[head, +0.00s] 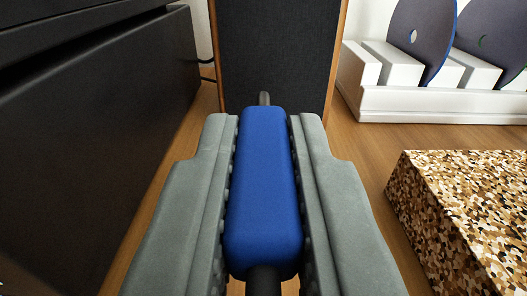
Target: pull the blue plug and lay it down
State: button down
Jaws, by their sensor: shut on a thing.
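The blue plug (265,190) is a rounded blue block in the middle of the head view. My gripper (264,150) is shut on it, with one grey finger along each side. A dark cable end leaves the plug at its near end. A short grey pin shows at its far end, in front of a dark panel. I cannot tell whether the pin touches anything. No socket is clearly visible.
A dark speaker-like panel with wooden sides (282,60) stands straight ahead. A black cabinet (90,130) fills the left. A speckled brown block (465,215) lies at right. A white rack (430,100) holding dark discs stands behind it. Some wooden surface (365,148) is bare between them.

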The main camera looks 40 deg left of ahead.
aim_at(264, 293)
jog(key=shift+f, duration=2.4)
jog(key=shift+f, duration=0.3)
